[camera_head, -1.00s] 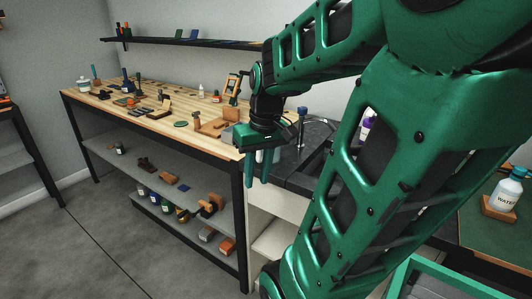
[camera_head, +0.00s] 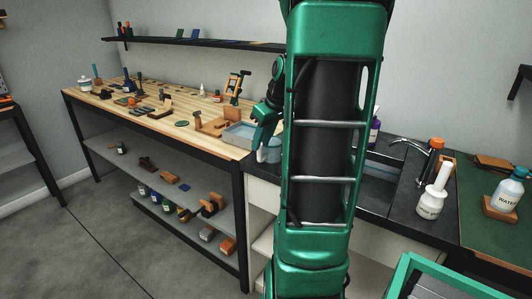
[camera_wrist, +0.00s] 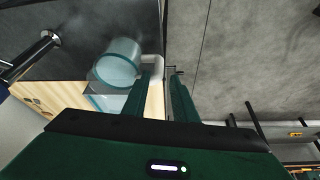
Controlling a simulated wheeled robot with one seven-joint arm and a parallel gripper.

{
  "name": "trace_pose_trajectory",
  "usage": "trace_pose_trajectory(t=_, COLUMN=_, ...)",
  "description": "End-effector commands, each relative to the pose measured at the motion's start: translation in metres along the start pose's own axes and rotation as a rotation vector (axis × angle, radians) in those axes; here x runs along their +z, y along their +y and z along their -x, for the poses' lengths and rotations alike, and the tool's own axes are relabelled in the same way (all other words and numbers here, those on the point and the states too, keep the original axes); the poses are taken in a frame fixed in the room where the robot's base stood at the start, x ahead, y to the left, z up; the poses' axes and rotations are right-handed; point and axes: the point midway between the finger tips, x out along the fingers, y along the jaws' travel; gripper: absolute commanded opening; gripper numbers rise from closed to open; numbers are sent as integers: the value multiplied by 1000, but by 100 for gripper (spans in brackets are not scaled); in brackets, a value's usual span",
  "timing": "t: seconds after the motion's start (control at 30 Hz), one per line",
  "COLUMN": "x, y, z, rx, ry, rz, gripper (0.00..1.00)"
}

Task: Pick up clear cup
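The clear cup (camera_wrist: 118,62) is a pale, see-through bluish cylinder on the dark countertop in the wrist view. In the head view, my gripper (camera_head: 260,137) is low at the junction of the wooden bench and the dark counter. A pale cup shape (camera_head: 271,153) shows beside it, partly hidden by my arm.
A light blue tray (camera_head: 239,135) sits at the wooden bench's right end (camera_head: 180,118). My arm hides part of the dark counter.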

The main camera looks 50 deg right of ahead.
Motion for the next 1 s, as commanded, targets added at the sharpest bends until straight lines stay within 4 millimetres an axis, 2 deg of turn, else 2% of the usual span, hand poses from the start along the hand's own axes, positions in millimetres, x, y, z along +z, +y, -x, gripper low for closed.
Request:
trace_pose_trajectory(t=0.17, x=2, y=1, z=-12, rx=0, ry=-2, rz=-3, gripper=25)
trace_pose_trajectory(t=0.43, x=2, y=3, z=-48, rx=0, ry=-2, rz=-2, gripper=25)
trace_pose_trajectory(t=0.77, x=2, y=3, z=-54, rx=1, ry=0, rz=-2, gripper=25)
trace_pose_trajectory(t=0.87, x=2, y=3, z=-54, rx=1, ry=0, rz=-2, gripper=4)
trace_pose_trajectory(t=0.9, x=2, y=3, z=-54, rx=1, ry=0, rz=-2, gripper=0)
trace_pose_trajectory(t=1.0, x=2, y=3, z=-54, rx=2, ry=1, rz=-1, gripper=0)
